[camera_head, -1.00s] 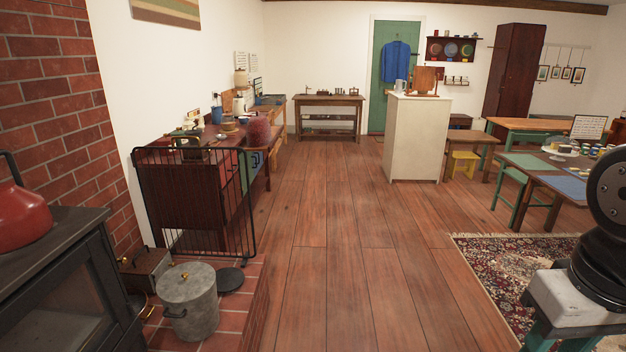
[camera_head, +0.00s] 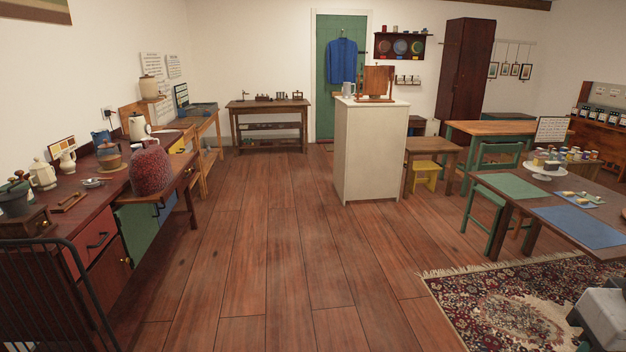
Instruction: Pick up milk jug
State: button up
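I cannot tell for certain which vessel is the milk jug. A small cream jug (camera_head: 67,161) stands upright on the dark red counter (camera_head: 92,206) at the left, beside a cream faceted pot (camera_head: 42,174). A pale grey jug or mug (camera_head: 348,89) stands on the tall white cabinet (camera_head: 368,150) in the middle distance. A white kettle-like pot (camera_head: 139,127) stands farther back along the left side. All of these are well away from me.
A black metal guard (camera_head: 40,300) stands at the near left. A dark red woolly cover (camera_head: 150,168) sits at the counter's edge. The wooden floor (camera_head: 240,240) ahead is clear. A patterned rug (camera_head: 500,310) and a table (camera_head: 515,205) with mats are at the right.

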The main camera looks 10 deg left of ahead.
aim_at(68, 166)
jog(key=u, duration=0.05)
jog(key=i, duration=1.95)
jog(key=u, duration=0.95)
jog(key=i, duration=1.85)
jog(key=u, duration=0.95)
jog(key=i, duration=0.4)
jog(key=u, duration=0.05)
